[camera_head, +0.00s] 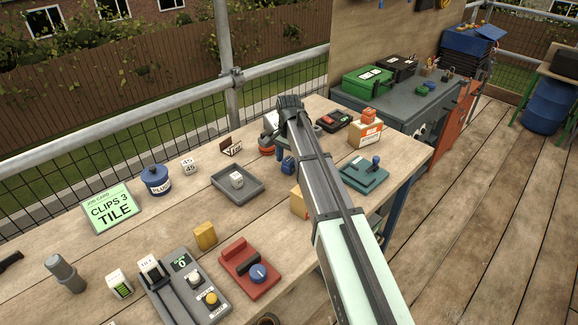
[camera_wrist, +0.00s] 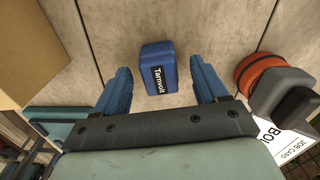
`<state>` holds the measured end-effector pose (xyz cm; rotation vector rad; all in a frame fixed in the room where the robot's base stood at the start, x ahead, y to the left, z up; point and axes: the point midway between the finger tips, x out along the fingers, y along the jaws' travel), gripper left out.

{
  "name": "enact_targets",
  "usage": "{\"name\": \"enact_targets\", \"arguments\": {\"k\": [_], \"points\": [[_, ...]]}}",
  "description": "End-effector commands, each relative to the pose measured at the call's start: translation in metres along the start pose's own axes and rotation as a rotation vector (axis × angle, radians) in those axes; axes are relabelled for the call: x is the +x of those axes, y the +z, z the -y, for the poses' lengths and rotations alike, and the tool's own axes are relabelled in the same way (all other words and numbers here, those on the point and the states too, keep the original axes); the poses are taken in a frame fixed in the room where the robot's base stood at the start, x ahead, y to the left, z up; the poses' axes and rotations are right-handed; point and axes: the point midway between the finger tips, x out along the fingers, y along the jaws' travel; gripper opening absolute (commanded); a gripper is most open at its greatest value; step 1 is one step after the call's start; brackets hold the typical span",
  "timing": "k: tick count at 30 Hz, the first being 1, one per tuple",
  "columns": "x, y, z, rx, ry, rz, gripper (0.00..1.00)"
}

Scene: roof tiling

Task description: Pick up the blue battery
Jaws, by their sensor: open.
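The blue battery (camera_wrist: 157,66) lies on the wooden bench top, with a dark "Tarnvolt" label on it. In the wrist view my gripper (camera_wrist: 160,80) is open, with one blue finger on each side of the battery and a gap to both. The jaws are not shut on it. In the head view the battery (camera_head: 288,164) shows as a small blue block just left of my arm. My arm hides part of the bench there, and the fingertips (camera_head: 284,152) are partly hidden.
An orange and grey object (camera_wrist: 262,70) stands close right of the right finger, with a white card (camera_wrist: 285,140) below it. A tan box (camera_wrist: 35,45) is at the left. In the head view a grey tray (camera_head: 222,187) and a red block with a blue knob (camera_head: 238,261) stand nearby.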

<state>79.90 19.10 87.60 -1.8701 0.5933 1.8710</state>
Motion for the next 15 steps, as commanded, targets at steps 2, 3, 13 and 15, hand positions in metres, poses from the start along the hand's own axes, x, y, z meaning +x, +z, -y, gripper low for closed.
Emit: {"name": "enact_targets", "arguments": {"k": [2,3,13,15], "points": [[0.01,0.0,0.0,0.0,0.0,-0.001,0.72],[0.014,0.0,0.0,0.0,0.0,-0.001,0.72],[0.017,0.0,0.0,0.0,-0.001,-0.002,0.68],[0.017,0.0,0.0,0.0,-0.001,-0.002,0.61]]}}
